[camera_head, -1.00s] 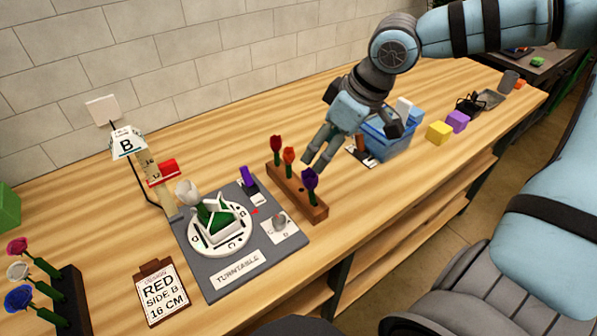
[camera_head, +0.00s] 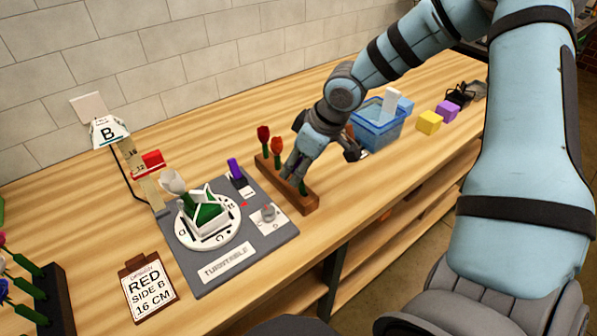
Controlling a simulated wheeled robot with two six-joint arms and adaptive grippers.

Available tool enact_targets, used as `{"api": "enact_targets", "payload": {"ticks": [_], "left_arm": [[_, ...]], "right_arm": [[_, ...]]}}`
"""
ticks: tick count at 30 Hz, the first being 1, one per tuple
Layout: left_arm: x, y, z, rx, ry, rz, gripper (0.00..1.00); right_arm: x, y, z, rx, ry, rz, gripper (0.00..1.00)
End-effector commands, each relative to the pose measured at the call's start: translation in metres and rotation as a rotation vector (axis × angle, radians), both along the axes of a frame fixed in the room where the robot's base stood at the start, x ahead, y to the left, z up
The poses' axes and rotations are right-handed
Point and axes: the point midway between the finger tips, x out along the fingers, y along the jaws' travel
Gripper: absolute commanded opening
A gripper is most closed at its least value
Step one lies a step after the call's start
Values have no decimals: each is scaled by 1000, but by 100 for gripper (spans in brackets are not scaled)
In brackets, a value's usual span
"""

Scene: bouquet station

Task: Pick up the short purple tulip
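The short purple tulip stands at the front end of the brown wooden flower block (camera_head: 306,206). Its green stem (camera_head: 303,188) shows, but its purple head is hidden behind my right gripper (camera_head: 295,172). The gripper points down over the front part of the block, with its fingers at the tulip. I cannot tell whether the fingers are closed around it or only beside it. A red tulip (camera_head: 263,135) and an orange tulip (camera_head: 277,146) stand upright in the same block, behind the gripper. My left gripper is out of view.
A grey turntable board (camera_head: 225,277) with a white disc and vase lies left of the block. A purple item (camera_head: 236,169) stands on the board. A sign card (camera_head: 150,290) lies at front left.

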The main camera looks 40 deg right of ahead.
Motion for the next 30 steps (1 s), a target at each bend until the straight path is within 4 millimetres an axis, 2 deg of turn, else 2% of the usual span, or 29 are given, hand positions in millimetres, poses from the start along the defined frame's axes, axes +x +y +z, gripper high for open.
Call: {"api": "enact_targets", "payload": {"ticks": [2,11,14,17,23,30], "left_arm": [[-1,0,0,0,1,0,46],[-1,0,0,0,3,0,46],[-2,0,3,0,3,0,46],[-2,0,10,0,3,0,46],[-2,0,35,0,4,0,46],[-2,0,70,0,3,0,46]], "right_arm": [[0,0,0,0,0,0,18],[0,0,1,0,-1,0,17],[0,0,6,0,-1,0,17],[1,0,19,-1,-3,-1,17],[1,0,69,0,-5,0,17],[1,0,156,0,-5,-1,17]]}}
